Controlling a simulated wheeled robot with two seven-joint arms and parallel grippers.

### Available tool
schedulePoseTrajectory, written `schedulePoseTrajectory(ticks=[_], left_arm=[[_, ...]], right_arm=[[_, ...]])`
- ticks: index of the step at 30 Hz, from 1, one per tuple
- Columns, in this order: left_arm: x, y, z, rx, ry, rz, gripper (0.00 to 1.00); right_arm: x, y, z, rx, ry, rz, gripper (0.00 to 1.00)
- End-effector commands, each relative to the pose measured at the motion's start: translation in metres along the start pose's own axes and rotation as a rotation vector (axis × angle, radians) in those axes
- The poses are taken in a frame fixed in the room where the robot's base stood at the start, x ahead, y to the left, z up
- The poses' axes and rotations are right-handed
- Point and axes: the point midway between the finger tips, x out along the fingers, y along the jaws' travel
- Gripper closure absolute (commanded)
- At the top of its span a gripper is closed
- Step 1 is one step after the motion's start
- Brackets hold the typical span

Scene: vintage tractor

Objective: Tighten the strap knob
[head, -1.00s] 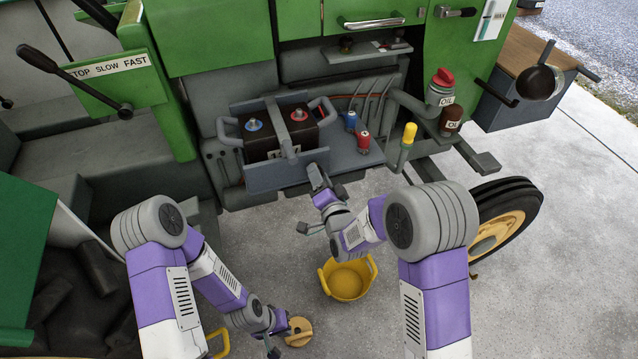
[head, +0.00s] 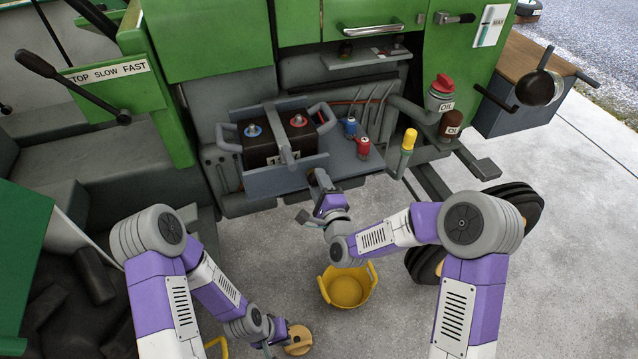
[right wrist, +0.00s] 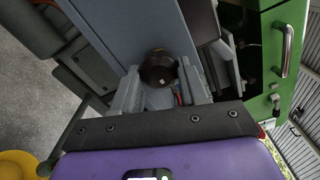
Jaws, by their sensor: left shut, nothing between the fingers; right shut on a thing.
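The black battery (head: 262,153) sits in a grey tray (head: 262,186) on the tractor's side, with a grey strap (head: 281,132) over its top and down its front. In the right wrist view, the dark round strap knob (right wrist: 157,69) is between the fingers of my right gripper (right wrist: 160,84), which is shut on it. My left gripper (head: 279,341) is shut and empty, low down beside a round wooden piece (head: 299,338), well away from the battery.
A yellow bucket (head: 347,290) is on the concrete below my right arm. Open floor lies to the right.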

Motion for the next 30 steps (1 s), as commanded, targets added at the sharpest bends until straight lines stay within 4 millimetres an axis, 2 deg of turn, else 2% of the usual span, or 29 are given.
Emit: schedulePoseTrajectory(ticks=[9, 26, 27, 30], left_arm=[[0.0000, 0.0000, 0.0000, 0.000, 0.000, 0.000, 1.00], [0.0000, 0.0000, 0.0000, 0.000, 0.000, 0.000, 1.00], [0.0000, 0.0000, 0.0001, 0.000, 0.000, 0.000, 1.00], [0.0000, 0.0000, 0.0000, 0.000, 0.000, 0.000, 1.00]], right_arm=[[-0.0008, 0.0017, 0.0009, 0.126, -0.002, 0.003, 0.87], [-0.0011, 0.0023, 0.0014, 0.151, -0.003, 0.005, 0.87], [-0.0011, 0.0023, 0.0013, 0.151, -0.003, 0.005, 0.51], [-0.0008, 0.0020, 0.0011, 0.150, -0.002, 0.004, 0.35]])
